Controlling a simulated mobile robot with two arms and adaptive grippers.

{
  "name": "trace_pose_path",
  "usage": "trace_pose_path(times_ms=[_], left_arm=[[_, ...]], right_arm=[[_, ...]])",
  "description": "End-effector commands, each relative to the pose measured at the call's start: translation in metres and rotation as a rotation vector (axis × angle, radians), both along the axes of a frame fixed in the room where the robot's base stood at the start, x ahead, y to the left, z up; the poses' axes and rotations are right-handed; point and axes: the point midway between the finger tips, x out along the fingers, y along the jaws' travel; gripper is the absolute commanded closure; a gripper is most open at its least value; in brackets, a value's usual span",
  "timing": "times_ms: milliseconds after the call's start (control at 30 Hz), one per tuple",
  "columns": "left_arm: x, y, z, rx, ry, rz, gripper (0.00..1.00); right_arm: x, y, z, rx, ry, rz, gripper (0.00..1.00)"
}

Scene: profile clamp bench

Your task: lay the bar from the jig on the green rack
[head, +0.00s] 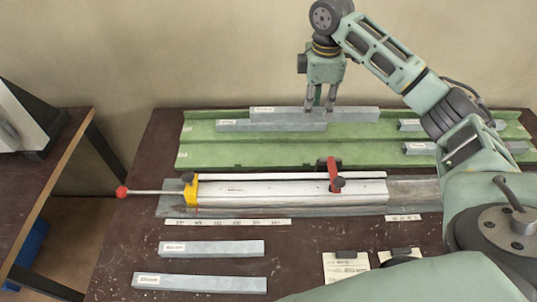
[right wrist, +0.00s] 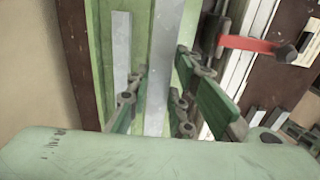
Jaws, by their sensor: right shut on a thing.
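My right gripper (head: 319,106) is shut on a long grey bar (head: 355,114), at the back of the green rack (head: 350,153). The right wrist view shows this bar (right wrist: 163,60) running between the fingers (right wrist: 158,95). I cannot tell whether it touches the rack. The jig (head: 420,192) stands in front of the rack, with a yellow stop (head: 190,190) and a red clamp (head: 333,174). My left gripper is out of view.
Short grey bars (head: 420,148) lie at the rack's right end, near my right arm. Two loose bars (head: 212,248) lie on the dark bench at the front left. A red-knobbed rod (head: 122,192) sticks out left of the jig. The rack's front middle is clear.

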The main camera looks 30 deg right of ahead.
Motion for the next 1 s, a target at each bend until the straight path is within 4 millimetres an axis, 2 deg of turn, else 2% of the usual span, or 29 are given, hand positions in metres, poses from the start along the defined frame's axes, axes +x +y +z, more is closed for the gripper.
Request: trace_pose_path(times_ms=[33, 167, 533, 700, 867, 1000], left_arm=[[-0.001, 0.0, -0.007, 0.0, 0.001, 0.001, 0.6], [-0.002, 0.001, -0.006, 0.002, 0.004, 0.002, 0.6], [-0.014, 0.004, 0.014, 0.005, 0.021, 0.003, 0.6], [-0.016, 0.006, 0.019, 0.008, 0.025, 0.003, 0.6], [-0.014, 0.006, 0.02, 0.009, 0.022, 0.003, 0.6], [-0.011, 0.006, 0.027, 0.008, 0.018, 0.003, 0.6]], right_arm=[[0.001, 0.0, -0.006, 0.001, -0.003, 0.0, 1.0], [0.002, 0.009, -0.012, 0.0, -0.001, 0.003, 1.0], [0.018, 0.084, -0.055, 0.003, 0.0, 0.005, 1.0], [0.024, 0.108, -0.071, 0.002, -0.001, 0.002, 1.0], [0.025, 0.115, -0.078, 0.0, -0.001, -0.001, 1.0], [0.024, 0.114, -0.096, 0.0, 0.001, 0.0, 1.0]])
